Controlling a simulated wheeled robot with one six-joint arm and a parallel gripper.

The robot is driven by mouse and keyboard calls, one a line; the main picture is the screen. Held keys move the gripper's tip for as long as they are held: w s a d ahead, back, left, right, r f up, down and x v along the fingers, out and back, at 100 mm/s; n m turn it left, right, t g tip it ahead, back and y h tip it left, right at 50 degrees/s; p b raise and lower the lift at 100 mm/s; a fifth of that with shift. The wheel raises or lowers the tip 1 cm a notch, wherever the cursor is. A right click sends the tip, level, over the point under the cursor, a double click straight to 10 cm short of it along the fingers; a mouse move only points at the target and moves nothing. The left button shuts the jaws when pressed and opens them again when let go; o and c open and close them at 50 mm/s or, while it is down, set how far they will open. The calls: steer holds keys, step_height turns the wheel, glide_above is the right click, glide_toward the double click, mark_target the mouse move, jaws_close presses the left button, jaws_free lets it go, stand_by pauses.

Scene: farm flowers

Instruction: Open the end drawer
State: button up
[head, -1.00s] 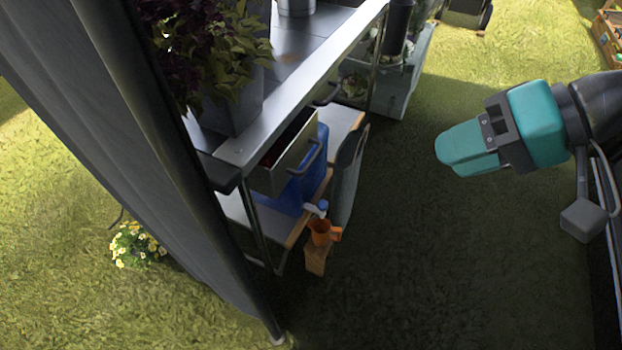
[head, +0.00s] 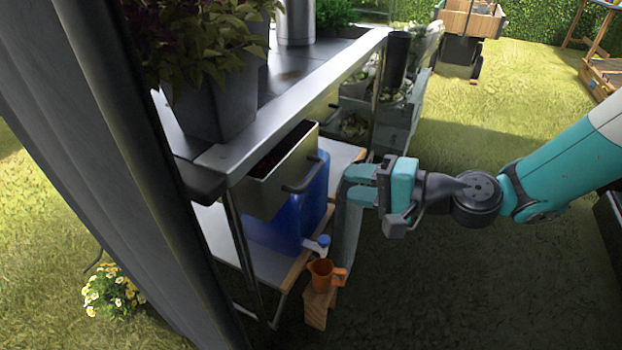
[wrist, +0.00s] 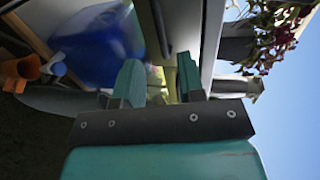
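The end drawer (head: 282,182) is a grey metal box under the near end of the grey table. It stands partly out, and its dark reddish inside shows through the open top. Its dark bar handle (head: 303,182) is on the front. My teal gripper (head: 350,182) is to the right of the handle, apart from it, pointing left toward the table. In the wrist view my gripper's two fingers (wrist: 160,82) are spread with a gap and nothing held between them.
Below the drawer a blue container (head: 275,222) with a tap sits on a shelf. An orange jug (head: 322,272) stands on a wooden block. A potted plant (head: 210,95) is on the table (head: 285,85). A dark pole and curtain are at left.

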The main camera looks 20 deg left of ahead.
mark_target(313, 178)
steer(key=x, duration=0.9)
steer(key=shift+a, duration=0.15)
jaws_close()
